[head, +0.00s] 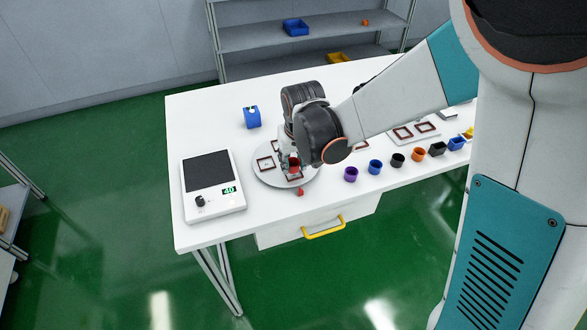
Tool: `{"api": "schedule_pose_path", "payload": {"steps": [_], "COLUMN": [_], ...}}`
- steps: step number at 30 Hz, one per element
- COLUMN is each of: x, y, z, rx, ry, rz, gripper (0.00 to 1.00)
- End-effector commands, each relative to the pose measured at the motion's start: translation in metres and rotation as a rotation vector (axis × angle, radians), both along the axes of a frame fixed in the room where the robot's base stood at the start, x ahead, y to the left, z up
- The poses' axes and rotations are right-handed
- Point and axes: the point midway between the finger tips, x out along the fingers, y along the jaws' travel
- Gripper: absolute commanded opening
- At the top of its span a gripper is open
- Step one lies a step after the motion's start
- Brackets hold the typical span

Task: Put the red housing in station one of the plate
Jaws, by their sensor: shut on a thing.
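The red housing (294,163) shows as a small patch of red at my gripper (293,168), which is shut on it over the round grey plate (264,177). My gripper and wrist hide part of the housing and part of the plate. The plate carries dark-red square frames; one frame (265,164) shows at its left and another toward its front. I cannot tell whether the housing touches the plate, or which station is number one.
A small red piece (300,191) is at the plate's front edge. A hotplate-like device (212,182) stands left, and a blue box (252,118) behind. Coloured cups, including a purple one (351,174), line the right front. A tray (414,130) with square frames lies right. The back left table is clear.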

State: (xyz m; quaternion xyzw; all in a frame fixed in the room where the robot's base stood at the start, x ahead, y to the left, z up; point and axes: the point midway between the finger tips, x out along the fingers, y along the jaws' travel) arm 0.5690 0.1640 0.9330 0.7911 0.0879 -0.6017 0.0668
Motion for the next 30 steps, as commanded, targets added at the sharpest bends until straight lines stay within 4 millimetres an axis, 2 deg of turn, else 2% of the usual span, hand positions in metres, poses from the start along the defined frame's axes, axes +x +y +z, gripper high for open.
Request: {"api": "schedule_pose_path", "payload": {"steps": [1, 3, 16, 17, 18, 19, 30], "x": [0.0003, 0.0005, 0.0003, 0.0003, 0.0002, 0.0002, 0.0003], "y": [0.0001, 0.0001, 0.0001, 0.0001, 0.0, 0.0, 0.0001], "z": [-0.0123, -0.0183, -0.0219, -0.0209, -0.0206, -0.0206, -0.0186], "rx": [0.0, 0.0, 0.0, 0.0, 0.0, 0.0, 0.0], "ry": [0.0, 0.0, 0.0, 0.0, 0.0, 0.0, 0.0], "rz": [0.0, 0.0, 0.0, 0.0, 0.0, 0.0, 0.0], "gripper": [0.17, 0.17, 0.17, 0.38, 0.47, 0.51, 0.51]}}
